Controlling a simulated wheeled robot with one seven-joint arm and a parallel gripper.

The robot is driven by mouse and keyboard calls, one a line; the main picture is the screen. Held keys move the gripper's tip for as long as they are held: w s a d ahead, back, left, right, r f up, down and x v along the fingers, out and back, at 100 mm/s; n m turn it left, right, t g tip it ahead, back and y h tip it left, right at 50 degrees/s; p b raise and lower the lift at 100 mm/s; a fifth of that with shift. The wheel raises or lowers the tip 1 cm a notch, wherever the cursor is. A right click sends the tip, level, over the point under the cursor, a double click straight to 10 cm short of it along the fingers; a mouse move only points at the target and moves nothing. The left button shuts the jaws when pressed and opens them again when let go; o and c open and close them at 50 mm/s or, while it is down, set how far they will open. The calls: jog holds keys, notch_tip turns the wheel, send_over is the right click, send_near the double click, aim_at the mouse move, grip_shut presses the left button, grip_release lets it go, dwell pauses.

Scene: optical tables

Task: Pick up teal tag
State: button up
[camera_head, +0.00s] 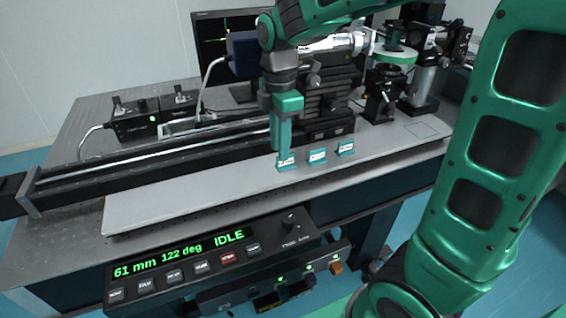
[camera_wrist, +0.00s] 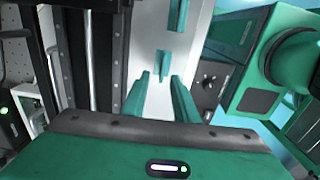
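Three small teal tags with white labels stand in a row on the pale grey plate: a left tag (camera_head: 286,163), a middle tag (camera_head: 317,156) and a right tag (camera_head: 346,148). The label text is too small to read. My gripper (camera_head: 284,152) points down right at the left tag. In the wrist view my gripper (camera_wrist: 160,79) has its two teal fingers apart, with a tag (camera_wrist: 162,64) just beyond and between the fingertips. Gaps show on both sides of it. Whether the fingers reach down around the tag cannot be told.
The grey plate (camera_head: 160,207) is clear to the left of the tags. A black rail (camera_head: 160,154) runs behind it. Optical mounts (camera_head: 380,93) stand at the back right. A control panel (camera_head: 190,262) reading "61 mm 122 deg IDLE" is in front.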

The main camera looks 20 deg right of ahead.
jog(key=shift+d+f, duration=0.1)
jog(key=shift+f, duration=1.85)
jog(key=shift+c, duration=0.7)
jog(key=c, duration=0.5)
